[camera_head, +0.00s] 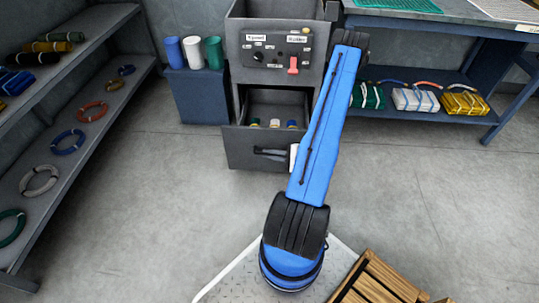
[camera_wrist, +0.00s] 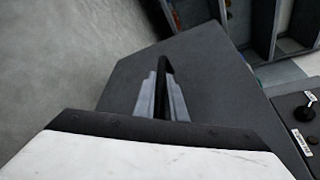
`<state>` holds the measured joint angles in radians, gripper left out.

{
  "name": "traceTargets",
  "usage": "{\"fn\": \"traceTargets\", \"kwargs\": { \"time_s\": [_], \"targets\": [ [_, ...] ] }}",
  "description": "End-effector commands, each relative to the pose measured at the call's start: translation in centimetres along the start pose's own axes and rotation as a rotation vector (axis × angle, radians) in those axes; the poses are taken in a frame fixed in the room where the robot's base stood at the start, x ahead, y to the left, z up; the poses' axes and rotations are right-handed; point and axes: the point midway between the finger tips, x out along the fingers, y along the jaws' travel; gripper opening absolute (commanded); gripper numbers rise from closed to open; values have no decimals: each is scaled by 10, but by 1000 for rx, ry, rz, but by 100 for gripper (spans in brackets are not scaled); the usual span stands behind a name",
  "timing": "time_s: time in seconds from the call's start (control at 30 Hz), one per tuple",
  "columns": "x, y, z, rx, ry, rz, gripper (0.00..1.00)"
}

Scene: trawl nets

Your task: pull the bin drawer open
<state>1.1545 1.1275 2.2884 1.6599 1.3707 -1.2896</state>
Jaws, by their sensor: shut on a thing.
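The bin drawer (camera_head: 240,152) is the dark grey lower drawer of the cabinet. It stands pulled out, with its inside and several small coloured items showing. Its black handle (camera_head: 268,153) is on the front panel. My gripper (camera_wrist: 163,98) is shut on the handle, which shows as a dark bar between the two grey fingers in the wrist view. The drawer front (camera_wrist: 215,85) fills the middle of that view. In the head view my blue arm hides part of the drawer's right side, and only a bit of the white gripper body shows.
Above the drawer is a control panel (camera_head: 275,52) with a red lever (camera_head: 293,65). A blue stand (camera_head: 195,95) with cups is to the left. Shelves (camera_head: 75,130) with rope rings line the left wall. A workbench (camera_head: 430,22) is at right.

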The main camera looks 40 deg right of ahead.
Motion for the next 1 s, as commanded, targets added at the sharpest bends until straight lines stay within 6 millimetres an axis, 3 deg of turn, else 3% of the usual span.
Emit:
{"fn": "traceTargets", "kwargs": {
  "time_s": [0.3,0.33,0.4,0.77,1.0],
  "targets": [
    [-1,0,-2,0,4,0,0],
    [-1,0,-2,0,4,0,18],
    [-1,0,-1,0,3,0,29],
    [-3,0,-1,0,3,-1,29],
    [-28,-1,-2,0,5,-2,29]
  ]
}}
